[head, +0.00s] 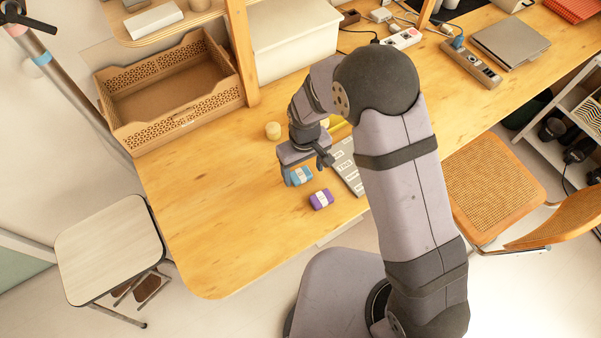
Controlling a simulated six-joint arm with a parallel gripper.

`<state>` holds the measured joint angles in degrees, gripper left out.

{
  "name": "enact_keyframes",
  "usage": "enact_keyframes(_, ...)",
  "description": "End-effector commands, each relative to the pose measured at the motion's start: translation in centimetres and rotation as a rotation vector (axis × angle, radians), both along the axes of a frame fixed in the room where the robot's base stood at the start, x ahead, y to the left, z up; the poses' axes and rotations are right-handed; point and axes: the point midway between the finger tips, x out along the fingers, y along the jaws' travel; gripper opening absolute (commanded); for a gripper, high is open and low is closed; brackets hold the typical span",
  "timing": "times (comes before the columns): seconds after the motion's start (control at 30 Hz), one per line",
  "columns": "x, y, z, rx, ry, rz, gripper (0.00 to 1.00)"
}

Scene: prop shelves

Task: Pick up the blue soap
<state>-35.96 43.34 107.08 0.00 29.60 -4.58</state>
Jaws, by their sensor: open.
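The blue soap (301,176) is a small block with a pale band, lying on the wooden table (200,220). My gripper (307,168) is right at the blue soap, with its fingers pointing down and open. One finger shows at the soap's left end and the other near its upper right. I cannot tell whether the fingers touch the soap. Part of the soap's upper side is hidden by the gripper.
A purple soap (321,199) lies just below right of the blue one. A grey keyboard-like board (347,170) lies to the right, partly behind my arm. A small cream cylinder (273,131) stands behind. A wooden crate (172,85) stands at back left. The front-left table is clear.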

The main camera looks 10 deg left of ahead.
Motion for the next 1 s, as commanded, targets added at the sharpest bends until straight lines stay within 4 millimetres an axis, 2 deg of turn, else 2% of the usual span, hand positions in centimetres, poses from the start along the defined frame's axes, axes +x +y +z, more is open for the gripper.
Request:
enact_keyframes(0.3, -0.1, 0.0, -2.8, -0.001, 0.001, 0.0, 0.7)
enact_keyframes(0.63, -0.1, 0.0, -3.3, 0.001, -0.001, 0.0, 0.7)
enact_keyframes(0.67, -0.1, 0.0, -3.3, 0.001, -0.001, 0.0, 0.66)
enact_keyframes(0.83, -0.1, 0.0, -3.3, 0.0, 0.0, 0.0, 0.25)
enact_keyframes(1.0, -0.1, 0.0, -3.2, 0.001, -0.001, 0.0, 0.25)
